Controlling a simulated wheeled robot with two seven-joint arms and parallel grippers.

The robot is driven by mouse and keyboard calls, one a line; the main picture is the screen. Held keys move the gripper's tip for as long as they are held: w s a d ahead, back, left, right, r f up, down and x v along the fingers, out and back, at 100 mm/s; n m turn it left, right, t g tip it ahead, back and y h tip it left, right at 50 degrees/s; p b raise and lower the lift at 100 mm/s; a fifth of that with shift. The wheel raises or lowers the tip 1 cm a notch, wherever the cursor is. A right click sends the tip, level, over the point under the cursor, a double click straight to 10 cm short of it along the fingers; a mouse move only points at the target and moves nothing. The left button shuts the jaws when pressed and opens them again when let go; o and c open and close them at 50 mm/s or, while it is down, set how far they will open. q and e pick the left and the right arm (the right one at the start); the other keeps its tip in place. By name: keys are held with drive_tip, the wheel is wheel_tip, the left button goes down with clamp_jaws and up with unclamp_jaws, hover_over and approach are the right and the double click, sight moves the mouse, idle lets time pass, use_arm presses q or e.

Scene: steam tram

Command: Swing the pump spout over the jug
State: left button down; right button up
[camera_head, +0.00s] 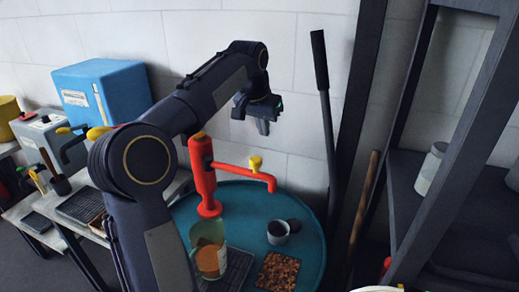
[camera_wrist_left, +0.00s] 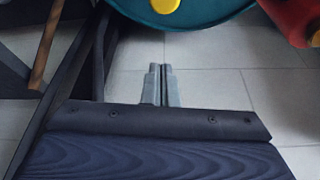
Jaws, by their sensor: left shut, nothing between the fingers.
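The red pump (camera_head: 203,170) stands upright on a round teal table. Its red spout (camera_head: 232,170) reaches to the right, with a yellow tap (camera_head: 255,163) on it and a down-turned end. The glass jug (camera_head: 208,247) stands in front of the pump's base, so the spout's end is to its right and not over it. My left gripper (camera_head: 263,128) hangs above and behind the spout, fingers down, apart from it. In the left wrist view its fingers (camera_wrist_left: 161,84) are together and empty. A red part, likely the pump (camera_wrist_left: 290,18), shows at that view's top right. My right gripper is not in view.
The teal table (camera_head: 314,252) holds a grey cup (camera_head: 278,232) and a tray of brown pieces (camera_head: 277,271). A tall dark lever (camera_head: 325,110) stands behind its right side. Shelves (camera_head: 440,215) are at right; a blue box (camera_head: 105,90) is at left.

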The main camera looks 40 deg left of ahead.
sight(258, 157)
use_arm(q)
wheel_tip(258, 157, down, 6)
drive_tip(key=s, duration=0.2)
drive_tip(key=shift+r, duration=0.15)
drive_tip(key=shift+s+d, duration=0.15)
drive_tip(key=shift+s+d+m, duration=0.25)
drive_tip(key=shift+s+m, duration=0.35)
drive_tip(key=s+a+m+g+h+b, duration=0.1)
drive_tip(key=s+a+m+h+b, duration=0.1)
drive_tip(key=s+m, duration=0.8)
drive_tip(key=shift+s+a+m+h, duration=0.3)
drive_tip(key=shift+s+h, duration=0.5)
drive_tip(key=shift+s, duration=1.85)
